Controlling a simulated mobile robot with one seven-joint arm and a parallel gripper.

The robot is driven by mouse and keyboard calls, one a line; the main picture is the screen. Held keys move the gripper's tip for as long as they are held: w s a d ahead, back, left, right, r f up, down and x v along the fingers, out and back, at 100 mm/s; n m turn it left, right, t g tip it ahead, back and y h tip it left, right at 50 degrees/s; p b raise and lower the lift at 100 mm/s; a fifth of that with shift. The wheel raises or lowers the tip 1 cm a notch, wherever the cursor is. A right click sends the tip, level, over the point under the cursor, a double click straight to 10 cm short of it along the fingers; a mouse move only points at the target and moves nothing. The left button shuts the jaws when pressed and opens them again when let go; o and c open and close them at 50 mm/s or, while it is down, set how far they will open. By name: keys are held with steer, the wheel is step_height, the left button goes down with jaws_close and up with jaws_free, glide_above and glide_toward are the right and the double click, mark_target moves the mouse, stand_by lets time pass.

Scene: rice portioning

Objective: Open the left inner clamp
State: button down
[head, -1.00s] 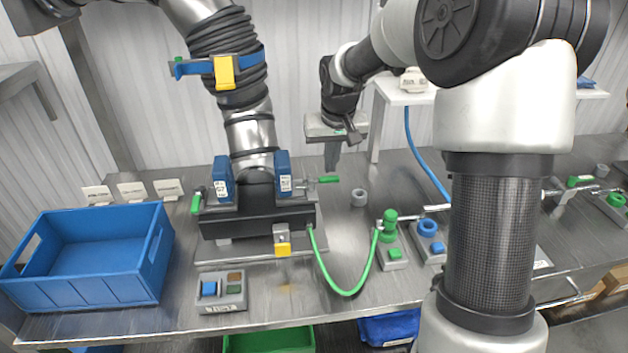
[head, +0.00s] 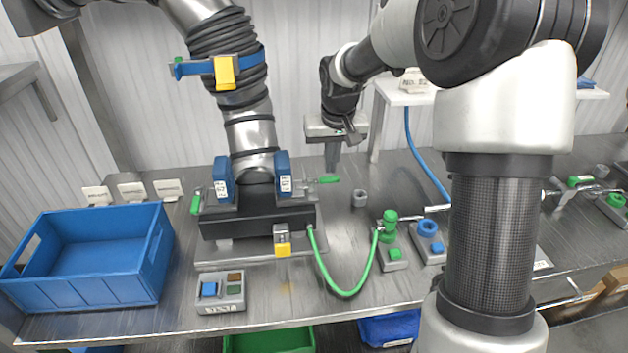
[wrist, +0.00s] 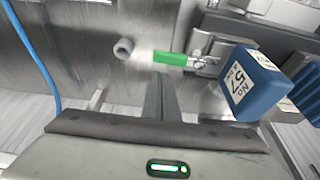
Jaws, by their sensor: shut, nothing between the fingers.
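The clamp with the green handle (head: 329,180) sits on the right side of the dark fixture (head: 258,219). Its handle lies sideways, pointing right. In the wrist view the green handle (wrist: 170,59) and its metal linkage (wrist: 202,58) show beside a blue numbered block (wrist: 243,83). Another green handle (head: 195,201) stands at the fixture's left side. My gripper (head: 332,166) is shut and empty, pointing down above and behind the right-hand handle. In the wrist view its fingers (wrist: 160,95) are together, apart from the handle.
A large arm with a ribbed sleeve (head: 238,65) rises from the fixture. A blue bin (head: 90,280) stands at left. A green hose (head: 345,293) loops in front. A small grey cylinder (head: 360,198) stands right of the handle. A white stand (head: 400,95) is behind.

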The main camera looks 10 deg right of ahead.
mark_target(333, 180)
stand_by(0.5)
steer(key=shift+s+b, duration=0.3)
steer(key=shift+s, duration=0.8)
steer(key=shift+s, duration=1.1)
steer(key=shift+s+a+b, duration=0.1)
steer(key=shift+b, duration=0.2)
steer(key=shift+s+a, duration=0.2)
steer(key=shift+s, duration=0.25)
steer(key=shift+s+a, duration=0.2)
steer(key=shift+s, duration=0.25)
steer(key=shift+a, duration=0.1)
